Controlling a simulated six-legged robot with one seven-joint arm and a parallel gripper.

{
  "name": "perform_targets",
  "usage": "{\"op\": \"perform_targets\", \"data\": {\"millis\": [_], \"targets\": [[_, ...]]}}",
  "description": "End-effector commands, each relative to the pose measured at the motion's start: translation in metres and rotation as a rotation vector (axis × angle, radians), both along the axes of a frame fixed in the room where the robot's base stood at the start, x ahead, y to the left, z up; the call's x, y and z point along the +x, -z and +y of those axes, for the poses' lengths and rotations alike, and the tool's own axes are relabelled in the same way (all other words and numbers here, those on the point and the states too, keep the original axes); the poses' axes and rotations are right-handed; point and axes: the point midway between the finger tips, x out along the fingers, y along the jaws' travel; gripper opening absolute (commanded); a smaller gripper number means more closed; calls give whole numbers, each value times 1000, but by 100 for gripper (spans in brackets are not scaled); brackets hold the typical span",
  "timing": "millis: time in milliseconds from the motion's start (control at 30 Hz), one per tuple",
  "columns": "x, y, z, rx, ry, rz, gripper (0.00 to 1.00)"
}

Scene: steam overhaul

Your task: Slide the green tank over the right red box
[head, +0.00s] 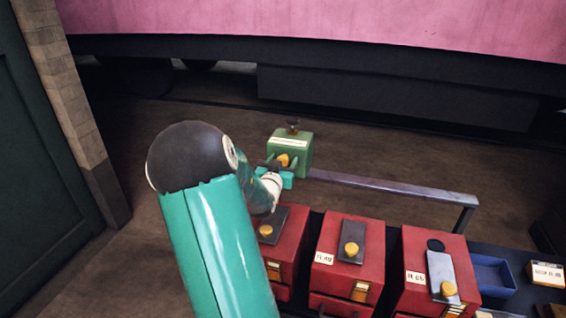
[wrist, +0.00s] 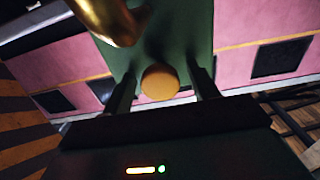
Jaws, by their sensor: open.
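The green tank (head: 306,148) sits at the left end of a grey rail, with a pale label, a dark valve on top and a yellow knob (head: 283,160) facing me. My gripper (head: 284,168) is open at the knob. In the wrist view, its two dark fingers (wrist: 162,72) stand either side of the knob (wrist: 160,84), apart from it, with the tank's green face (wrist: 185,40) behind. The right red box (head: 393,285) stands right of the tank and nearer me. Its grey plate (head: 439,272) leaves a round black opening (head: 435,245) uncovered at the back.
The grey rail (head: 390,187) runs right from the tank to a leg. The middle red box (head: 326,248) and left red box (head: 292,238), partly behind my arm, have grey plates on top. A blue tray (head: 492,272) lies at right. A pink-sided vehicle (head: 330,20) stands behind.

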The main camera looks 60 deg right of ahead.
Motion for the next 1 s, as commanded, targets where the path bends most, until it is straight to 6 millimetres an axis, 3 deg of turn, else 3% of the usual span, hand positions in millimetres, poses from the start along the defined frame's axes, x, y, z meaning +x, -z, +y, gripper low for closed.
{"op": "perform_targets", "data": {"millis": [233,500,567,1000], "targets": [[0,0,-1,0,0,0,59],[0,0,-1,0,0,0,8],[0,0,-1,0,0,0,0],[-7,0,-11,1,3,2,0]]}}
